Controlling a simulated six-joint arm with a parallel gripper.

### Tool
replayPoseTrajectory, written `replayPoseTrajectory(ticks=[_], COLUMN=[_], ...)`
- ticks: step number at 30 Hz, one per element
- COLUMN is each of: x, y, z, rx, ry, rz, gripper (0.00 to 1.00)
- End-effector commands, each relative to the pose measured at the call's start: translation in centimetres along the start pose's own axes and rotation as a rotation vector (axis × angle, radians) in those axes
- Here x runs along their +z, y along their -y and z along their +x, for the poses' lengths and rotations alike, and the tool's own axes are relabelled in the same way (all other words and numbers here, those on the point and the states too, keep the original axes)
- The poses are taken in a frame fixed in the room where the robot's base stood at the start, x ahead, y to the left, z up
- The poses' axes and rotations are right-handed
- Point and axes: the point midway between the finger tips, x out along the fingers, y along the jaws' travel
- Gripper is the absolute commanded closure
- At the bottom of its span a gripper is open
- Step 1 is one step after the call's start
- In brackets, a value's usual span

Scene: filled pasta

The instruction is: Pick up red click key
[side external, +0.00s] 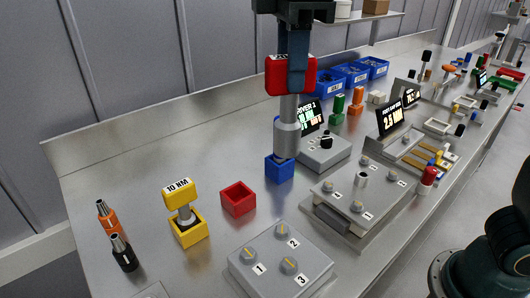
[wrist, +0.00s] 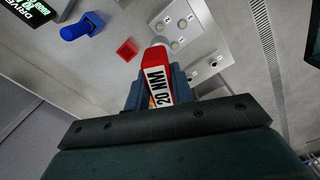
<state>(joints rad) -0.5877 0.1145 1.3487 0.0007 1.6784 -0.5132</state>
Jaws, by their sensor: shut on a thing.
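The red click key (side external: 288,108) is upright in my gripper (side external: 297,82), red head at the top and grey shaft pointing down. In the wrist view, its red head (wrist: 153,62) carries a "20 NM" label and lies between the fingers of my gripper (wrist: 152,92). My gripper is shut on the head. The key hangs above the table, clear of the red holder (side external: 238,198), which looks empty. The red holder also shows in the wrist view (wrist: 127,50). In the side view the shaft overlaps the blue holder (side external: 279,168); contact cannot be told.
A yellow "10 NM" key (side external: 179,194) stands in a yellow holder (side external: 188,233). Orange (side external: 108,216) and black (side external: 124,252) tools are at left. A numbered grey block (side external: 280,262) and a grey fixture (side external: 358,195) stand in front. A display unit (side external: 325,150) is behind.

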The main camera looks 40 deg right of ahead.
Motion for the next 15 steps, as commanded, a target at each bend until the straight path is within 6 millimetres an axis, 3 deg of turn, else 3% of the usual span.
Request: replayPoseTrajectory(ticks=[15], x=[0.01], y=[0.00], z=[-1.18], rx=[0.001], ry=[-0.001], rz=[0.000], gripper=[1.00])
